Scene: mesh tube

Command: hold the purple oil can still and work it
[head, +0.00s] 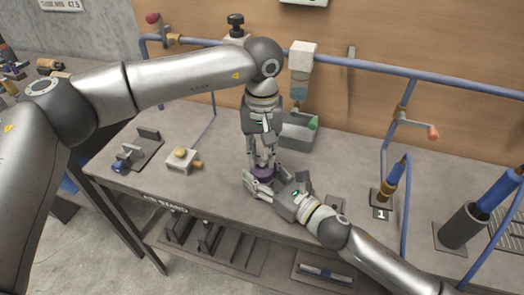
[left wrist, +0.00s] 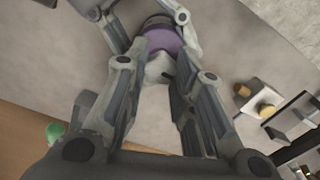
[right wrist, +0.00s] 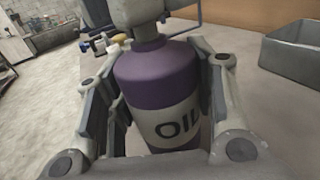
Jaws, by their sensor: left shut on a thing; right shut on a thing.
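The purple oil can (head: 263,173) stands upright on the bench near its front edge. In the right wrist view the can (right wrist: 155,75) has a purple top, a pale band with the letters "OIL" and a purple foot. My right gripper (head: 262,184) is shut around its body from the side, a finger on each flank. My left gripper (head: 261,160) comes down from above and is shut on the can's top part. In the left wrist view its fingers close on a pale piece above the purple shoulder (left wrist: 160,42). The fingers hide most of that top part.
A grey open bin (head: 297,132) stands behind the can. A block with a yellow knob (head: 183,160) is to the left. A blue pipe (head: 400,70) runs along the back. A dark tube holder (head: 463,226) stands at the right.

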